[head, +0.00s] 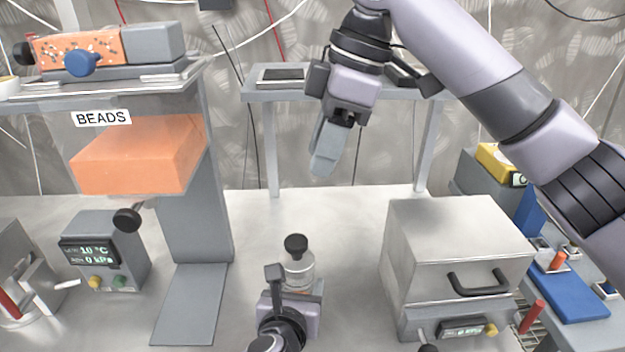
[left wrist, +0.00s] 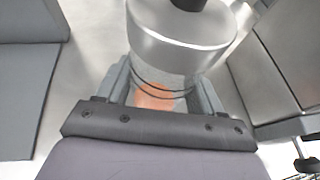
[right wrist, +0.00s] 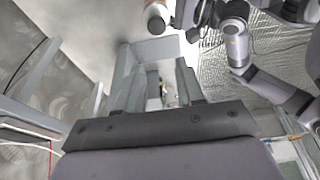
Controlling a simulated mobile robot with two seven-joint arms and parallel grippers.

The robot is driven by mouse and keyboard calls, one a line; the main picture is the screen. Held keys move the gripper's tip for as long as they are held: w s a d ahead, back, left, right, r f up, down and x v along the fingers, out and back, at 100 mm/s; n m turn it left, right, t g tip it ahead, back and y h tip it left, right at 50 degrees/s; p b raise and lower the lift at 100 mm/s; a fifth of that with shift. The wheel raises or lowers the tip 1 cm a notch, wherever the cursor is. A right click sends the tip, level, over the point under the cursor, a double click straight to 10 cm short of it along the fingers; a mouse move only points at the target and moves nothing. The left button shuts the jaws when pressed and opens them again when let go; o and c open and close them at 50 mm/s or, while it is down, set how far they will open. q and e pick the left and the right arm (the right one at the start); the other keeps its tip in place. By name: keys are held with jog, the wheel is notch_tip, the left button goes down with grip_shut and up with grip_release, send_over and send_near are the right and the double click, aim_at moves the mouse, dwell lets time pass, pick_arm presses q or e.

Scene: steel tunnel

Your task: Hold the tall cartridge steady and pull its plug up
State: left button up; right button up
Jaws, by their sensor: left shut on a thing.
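The tall cartridge (head: 300,268) stands upright on the bench, with a metal upper part and a black-knobbed plug (head: 296,243) on top. The left wrist view shows its broad metal top (left wrist: 180,45) and an orange patch lower down; only the edge of the plug's dark knob shows there. My left gripper (head: 290,292) is shut around the cartridge's body below the metal top, a finger on each side. My right gripper (head: 322,160) is high above the bench, up and slightly right of the plug, apart from it. Its fingers (right wrist: 155,80) are spread with nothing seen between them.
A BEADS dispenser (head: 195,215) with an orange block stands left, a small display box (head: 105,250) before it. A steel box with a handle (head: 450,240) stands right of the cartridge. A shelf (head: 290,95) is behind. The bench between is clear.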

jog(key=o, duration=0.4)
jog(key=shift+d+f+m, duration=0.1)
jog(key=shift+f+m, duration=0.2)
jog(key=shift+f, duration=0.05)
jog(key=shift+c, duration=0.2)
jog(key=m+t, duration=0.2)
jog(key=m, duration=0.2)
send_near(297, 241)
jog(key=shift+y, duration=0.4)
jog(key=x, duration=0.8)
jog(key=shift+w+d+f, duration=0.1)
jog(key=shift+d+f, duration=0.15)
jog(key=shift+f, duration=0.05)
